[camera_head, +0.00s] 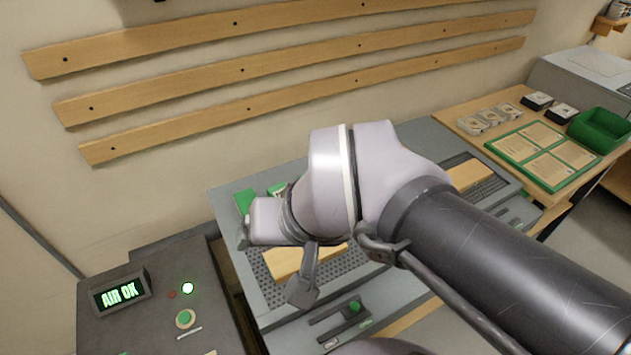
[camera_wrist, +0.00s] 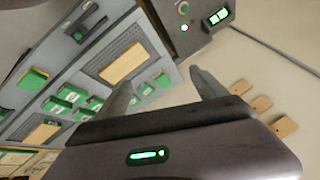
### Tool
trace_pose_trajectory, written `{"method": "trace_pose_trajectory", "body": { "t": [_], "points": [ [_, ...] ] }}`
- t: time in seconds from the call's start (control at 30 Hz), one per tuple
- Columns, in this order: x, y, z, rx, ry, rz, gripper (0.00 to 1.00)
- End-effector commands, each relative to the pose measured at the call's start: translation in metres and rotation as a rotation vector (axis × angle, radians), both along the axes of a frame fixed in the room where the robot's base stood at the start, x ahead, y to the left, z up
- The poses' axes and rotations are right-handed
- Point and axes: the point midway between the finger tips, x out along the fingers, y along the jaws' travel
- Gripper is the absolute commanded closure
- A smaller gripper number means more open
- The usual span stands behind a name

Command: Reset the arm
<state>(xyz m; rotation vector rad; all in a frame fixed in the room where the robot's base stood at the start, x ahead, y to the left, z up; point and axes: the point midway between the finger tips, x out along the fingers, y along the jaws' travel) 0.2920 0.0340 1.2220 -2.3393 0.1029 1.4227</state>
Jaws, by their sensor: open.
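My gripper (camera_wrist: 160,80) shows in the wrist view with its two fingers spread apart and nothing between them. In the head view my arm (camera_head: 470,250) reaches in from the lower right and is bent over the grey bench. Its wrist end hangs above the perforated panel and hides part of it.
The grey bench (camera_head: 228,205) carries wooden blocks (camera_head: 285,262) and green-and-white pieces (camera_wrist: 62,92). At left stands a control panel (camera_head: 125,320) with a lit "AIR OK" display (camera_head: 119,294). At right, a wooden table holds a green bin (camera_head: 600,130) and a green-edged board (camera_head: 543,155).

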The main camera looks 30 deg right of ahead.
Motion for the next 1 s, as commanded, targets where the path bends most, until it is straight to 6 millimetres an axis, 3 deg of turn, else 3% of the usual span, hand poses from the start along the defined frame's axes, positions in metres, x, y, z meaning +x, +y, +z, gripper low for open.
{"method": "trace_pose_trajectory", "body": {
  "t": [0.07, 0.17, 0.43, 0.6, 0.67, 1.0],
  "points": [
    [-0.026, 0.004, -0.004, 0.026, -0.01, -0.015, 0.18],
    [-0.038, 0.006, -0.008, 0.04, -0.011, -0.023, 0.18],
    [-0.038, 0.006, -0.013, 0.04, -0.011, -0.023, 0.18],
    [-0.038, 0.006, -0.069, 0.04, -0.011, -0.023, 0.18],
    [-0.038, 0.006, -0.081, 0.04, -0.011, -0.023, 0.18],
    [-0.038, 0.006, -0.081, 0.04, -0.011, -0.023, 0.18]
  ]
}}
